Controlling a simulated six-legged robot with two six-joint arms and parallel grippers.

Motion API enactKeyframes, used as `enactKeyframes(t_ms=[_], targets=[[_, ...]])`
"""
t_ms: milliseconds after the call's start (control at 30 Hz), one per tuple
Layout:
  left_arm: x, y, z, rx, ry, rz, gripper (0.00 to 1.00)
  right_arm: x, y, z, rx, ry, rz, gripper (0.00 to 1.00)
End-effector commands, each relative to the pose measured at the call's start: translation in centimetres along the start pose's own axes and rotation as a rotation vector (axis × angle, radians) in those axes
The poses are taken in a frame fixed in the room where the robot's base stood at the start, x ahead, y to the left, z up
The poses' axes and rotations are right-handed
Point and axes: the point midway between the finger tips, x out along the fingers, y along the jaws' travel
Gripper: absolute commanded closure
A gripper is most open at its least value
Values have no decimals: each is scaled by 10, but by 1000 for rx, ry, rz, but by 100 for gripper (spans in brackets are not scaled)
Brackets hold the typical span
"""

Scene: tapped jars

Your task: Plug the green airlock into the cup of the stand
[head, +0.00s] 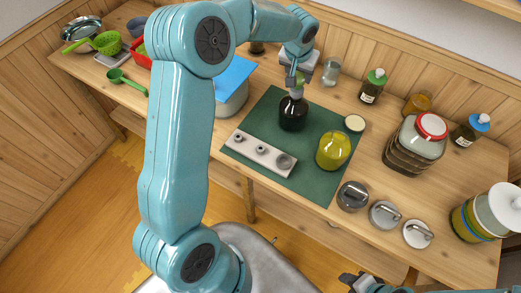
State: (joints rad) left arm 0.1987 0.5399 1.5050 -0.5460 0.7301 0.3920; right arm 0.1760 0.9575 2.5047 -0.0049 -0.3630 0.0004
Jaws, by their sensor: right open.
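The green airlock (302,79) shows as a small green piece between the fingers of my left gripper (297,81), which looks shut on it. The gripper points down over a dark jar (293,115) on the green mat. I cannot tell whether the airlock's lower end touches the jar's neck. The stand (273,164) is a pale bar on the mat's left part, with several round cups along it; the largest is at its right end. My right gripper (357,282) is at the bottom edge, open, away from the table's objects.
A red-lidded jar (414,146) and bottles stand right. A blue-lidded box (232,88) is left. My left arm hides part of the table.

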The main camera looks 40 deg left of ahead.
Motion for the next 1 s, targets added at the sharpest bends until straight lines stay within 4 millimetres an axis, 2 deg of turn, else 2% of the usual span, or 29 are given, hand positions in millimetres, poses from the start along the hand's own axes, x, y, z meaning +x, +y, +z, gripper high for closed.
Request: enactKeyframes(t_ms=[33,67,200,233,300,333,1000], targets=[[0,0,0,0,0,0,86,0,0,0,0,0,0,57],[0,0,0,0,1,0,95,0,0,0,0,0,0,57],[0,0,0,0,1,0,95,0,0,0,0,0,0,57],[0,0,0,0,1,0,61,0,0,0,0,0,0,57],[0,0,0,0,1,0,84,0,0,0,0,0,0,57],[0,0,0,0,1,0,88,0,0,0,0,0,0,57],[-6,0,-2,0,1,0,88,-3,-1,0,0,0,0,57]])
